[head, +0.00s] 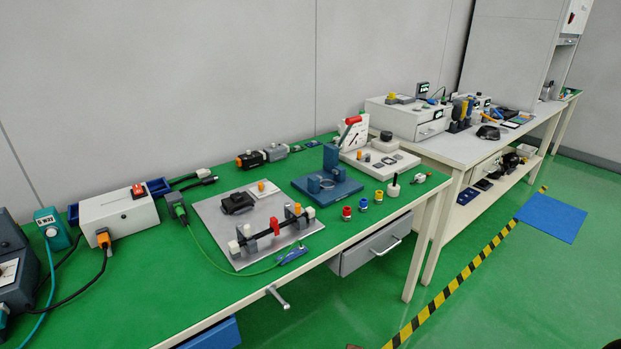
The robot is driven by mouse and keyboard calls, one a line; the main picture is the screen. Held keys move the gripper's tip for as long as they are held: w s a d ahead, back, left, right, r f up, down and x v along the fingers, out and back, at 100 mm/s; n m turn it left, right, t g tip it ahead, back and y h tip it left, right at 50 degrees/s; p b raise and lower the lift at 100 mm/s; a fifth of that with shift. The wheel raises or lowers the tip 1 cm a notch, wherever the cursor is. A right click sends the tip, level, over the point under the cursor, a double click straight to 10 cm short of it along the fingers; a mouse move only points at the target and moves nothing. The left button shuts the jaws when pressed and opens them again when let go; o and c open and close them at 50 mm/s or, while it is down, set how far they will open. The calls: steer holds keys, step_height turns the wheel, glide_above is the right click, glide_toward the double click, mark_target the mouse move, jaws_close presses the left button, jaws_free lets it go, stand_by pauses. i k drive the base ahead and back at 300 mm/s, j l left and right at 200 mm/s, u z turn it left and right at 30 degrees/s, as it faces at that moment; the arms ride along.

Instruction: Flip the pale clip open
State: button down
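A grey plate (212,222) lies on the green bench top. A black bar runs across its front part between grey blocks. A white piece (234,247) sits at the left end of the bar and another pale piece (310,212) at the right end. A red piece (275,226) is on the bar near its middle. An orange piece (297,209) is near the right end. I cannot tell which pale piece is the clip, or whether it is open or shut; they are too small. My gripper is not in view.
A blue press fixture (328,188) stands right of the plate. A green cable curves along its left and front sides to a blue connector (292,256). A white box with a red switch (118,213) stands left. Small knobs (347,212) line the front right. The front-left bench is mostly clear.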

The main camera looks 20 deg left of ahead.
mark_target(246, 230)
steer(key=u, duration=1.4)
steer(key=i+l+u, duration=0.35)
steer(key=i+l, duration=0.2)
